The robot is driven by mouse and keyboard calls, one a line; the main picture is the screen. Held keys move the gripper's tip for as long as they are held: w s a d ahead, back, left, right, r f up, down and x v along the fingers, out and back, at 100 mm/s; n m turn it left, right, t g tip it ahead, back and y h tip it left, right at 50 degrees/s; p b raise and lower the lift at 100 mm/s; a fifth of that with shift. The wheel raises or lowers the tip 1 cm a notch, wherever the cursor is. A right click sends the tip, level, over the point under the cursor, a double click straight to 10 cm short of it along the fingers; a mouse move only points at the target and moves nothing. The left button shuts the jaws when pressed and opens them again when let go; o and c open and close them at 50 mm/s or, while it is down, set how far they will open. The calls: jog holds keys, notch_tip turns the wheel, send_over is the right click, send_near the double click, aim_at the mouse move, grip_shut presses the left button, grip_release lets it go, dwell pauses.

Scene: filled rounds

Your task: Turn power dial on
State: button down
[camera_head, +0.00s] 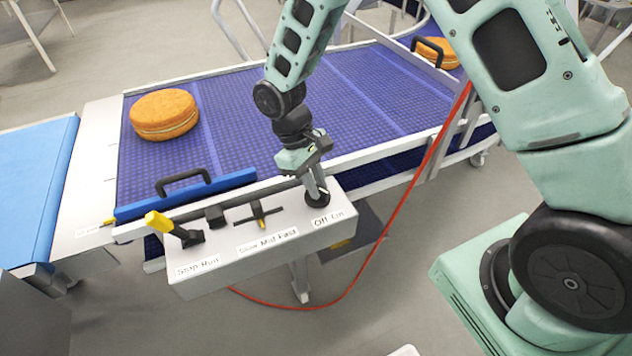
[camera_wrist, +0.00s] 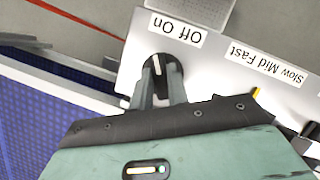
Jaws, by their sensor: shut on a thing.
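The power dial (camera_head: 317,198) is a round black knob at the right end of the white control box (camera_head: 240,262), beside the "Off On" label. In the wrist view the dial (camera_wrist: 164,70) shows a light pointer line on its face, near the "Off On" label. My gripper (camera_head: 319,192) reaches down to the dial, and its two fingers are closed on it. In the wrist view my gripper (camera_wrist: 160,82) has one finger on each side of the knob. The fingers hide part of the dial's sides.
A yellow-handled lever (camera_head: 160,222) and a black speed knob (camera_head: 259,213) stand left of the dial. A blue bar with a black handle (camera_head: 185,195) lies behind the box. Round cakes (camera_head: 164,113) sit on the blue conveyor. A red cable (camera_head: 436,140) hangs on the right.

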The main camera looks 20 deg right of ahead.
jog(key=shift+w, duration=0.1)
jog(key=c, duration=1.4)
grip_release()
jog(key=shift+o, duration=0.2)
jog(key=shift+r, duration=0.15)
jog(key=b+v, duration=0.2)
jog(key=v, duration=1.5)
jog(key=shift+r, duration=0.15)
jog(key=s+a+t+y, duration=0.1)
jog(key=s+t, duration=0.1)
jog(key=s, duration=1.1)
jog(key=s+a+f+n+t+y, duration=0.1)
jog(key=s+t+y, duration=0.1)
jog(key=s, duration=1.1)
jog(key=shift+s+a+n, duration=0.2)
jog(key=shift+a+n, duration=0.1)
